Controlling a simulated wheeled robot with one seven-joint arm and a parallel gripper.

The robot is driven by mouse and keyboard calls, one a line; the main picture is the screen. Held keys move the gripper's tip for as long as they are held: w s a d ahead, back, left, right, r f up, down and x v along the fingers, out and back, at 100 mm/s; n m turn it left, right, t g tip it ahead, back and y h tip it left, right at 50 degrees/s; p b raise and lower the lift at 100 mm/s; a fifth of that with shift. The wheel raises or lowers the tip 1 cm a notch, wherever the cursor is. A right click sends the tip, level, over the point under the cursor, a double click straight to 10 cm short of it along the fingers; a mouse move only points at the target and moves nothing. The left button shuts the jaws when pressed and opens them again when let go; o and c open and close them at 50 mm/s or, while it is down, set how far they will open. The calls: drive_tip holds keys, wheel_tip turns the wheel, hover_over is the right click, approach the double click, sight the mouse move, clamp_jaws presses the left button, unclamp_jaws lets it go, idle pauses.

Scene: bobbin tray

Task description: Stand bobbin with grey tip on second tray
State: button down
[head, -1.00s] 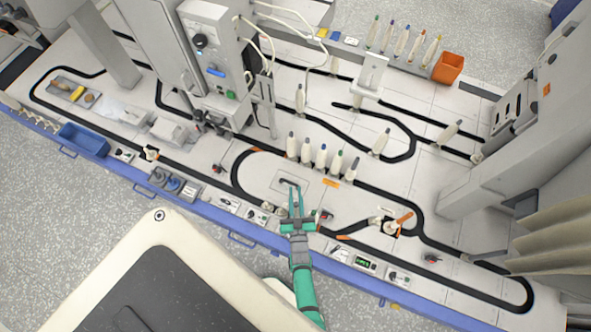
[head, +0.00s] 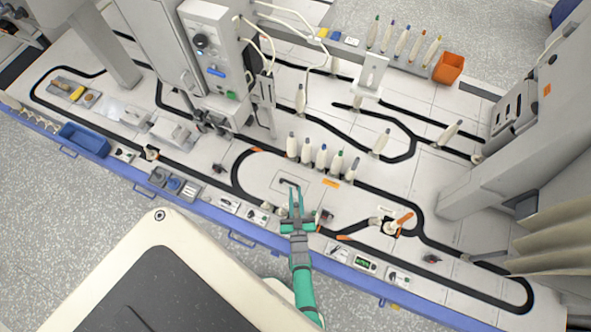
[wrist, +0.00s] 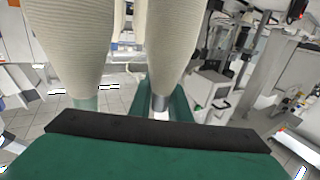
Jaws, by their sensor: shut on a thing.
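In the wrist view two cream, ribbed bobbins loom close, with narrow ends pointing down the picture. The right one, the bobbin with the grey tip (wrist: 178,40), has its grey end between the green fingers of my gripper (wrist: 160,100). The left bobbin (wrist: 70,40) has a pale greenish tip and is beside the fingers. In the head view my green gripper (head: 294,197) is over the bench near its front edge, below a row of upright bobbins (head: 321,158). The held bobbin cannot be made out there. I cannot tell which surface is the second tray.
A black track loops around the bench. A tall grey machine (head: 212,50) stands behind left, a grey column (head: 480,190) at right. Another bobbin (head: 381,143) stands behind the row. An orange bin (head: 448,67) is at the back, a blue bin (head: 84,140) at left.

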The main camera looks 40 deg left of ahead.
drive_tip(key=shift+f, duration=0.35)
drive_tip(key=c, duration=1.9)
unclamp_jaws()
drive_tip(key=shift+c, duration=0.2)
drive_tip(key=shift+d, duration=0.1)
drive_tip(key=v, duration=1.1)
